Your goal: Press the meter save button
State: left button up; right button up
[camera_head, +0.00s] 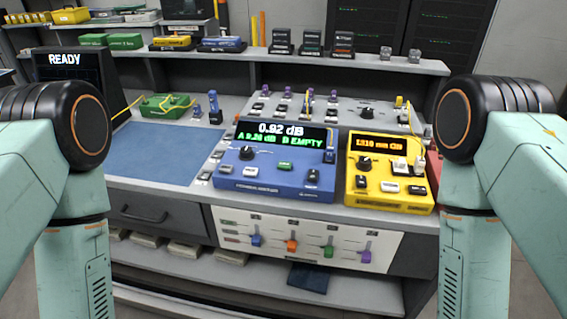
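The blue meter (262,186) stands on the workbench in the middle of the head view. Its screen (283,135) reads 0.92 dB, with a green line below that appears to read A 0.26 dB and B EMPTY. Its sloped front carries a black knob (247,153), a white button (250,170), a green button (285,166) and a dark switch (313,176). The button labels are too small to read, so I cannot tell which one is save. Only links of my two arms show, at the left and right edges. Both grippers are out of view.
A yellow unit (390,197) with an orange display stands just right of the meter. A blue mat (155,150) lies clear to the left. A green splice tray (166,106) is behind it. A panel with coloured sliders (305,240) is below the meter. A shelf runs behind.

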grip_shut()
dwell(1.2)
